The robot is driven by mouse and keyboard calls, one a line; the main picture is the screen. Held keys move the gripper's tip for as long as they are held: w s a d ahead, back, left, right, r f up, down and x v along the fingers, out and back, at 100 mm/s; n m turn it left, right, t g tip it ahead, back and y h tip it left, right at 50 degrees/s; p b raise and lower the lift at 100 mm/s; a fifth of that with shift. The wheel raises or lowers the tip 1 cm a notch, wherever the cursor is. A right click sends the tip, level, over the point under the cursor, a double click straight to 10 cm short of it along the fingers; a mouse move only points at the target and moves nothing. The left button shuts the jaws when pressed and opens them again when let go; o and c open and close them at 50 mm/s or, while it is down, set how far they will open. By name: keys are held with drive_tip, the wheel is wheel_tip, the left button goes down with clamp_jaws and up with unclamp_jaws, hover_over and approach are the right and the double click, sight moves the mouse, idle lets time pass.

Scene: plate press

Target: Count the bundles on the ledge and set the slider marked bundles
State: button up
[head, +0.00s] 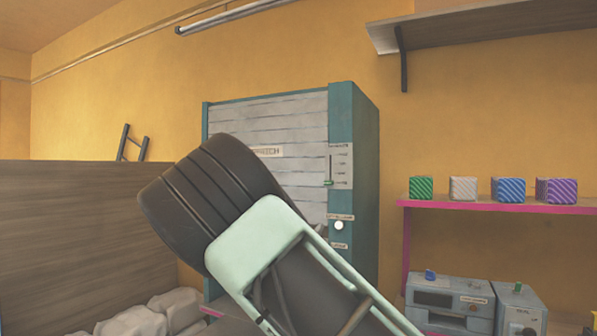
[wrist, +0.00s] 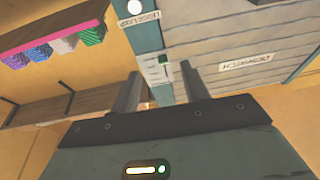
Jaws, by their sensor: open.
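Several striped bundles sit in a row on the pink-edged ledge (head: 480,207) at the right of the head view: a green one (head: 421,188), a white one (head: 463,188), a blue one (head: 508,190) and a purple one (head: 556,191). The slider panel (head: 342,166) is on the teal cabinet's front post, its green knob (head: 328,183) near the bottom of the slot. The label above it is too small to read. The wrist view is turned over; the slider panel (wrist: 154,70) shows between the fingers of my open, empty gripper (wrist: 160,92), apart from them.
A white round button (head: 339,226) sits below the slider on the cabinet (head: 355,130). Grey shutter slats (head: 300,115) are to its left. Grey machines (head: 450,301) stand below the ledge. A brown partition (head: 80,230) is at left; an upper shelf (head: 490,25) is at right.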

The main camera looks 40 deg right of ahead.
wheel_tip(320, 180, up, 4)
drive_tip(key=h, duration=0.2)
drive_tip(key=p, duration=0.6)
approach(327, 184)
drive_tip(key=shift+m, duration=0.4)
drive_tip(key=x, duration=0.8)
drive_tip(key=shift+r, duration=0.15)
drive_tip(key=shift+w+d+r, duration=0.15)
drive_tip(key=shift+w+d, duration=0.15)
drive_tip(key=shift+d, duration=0.35)
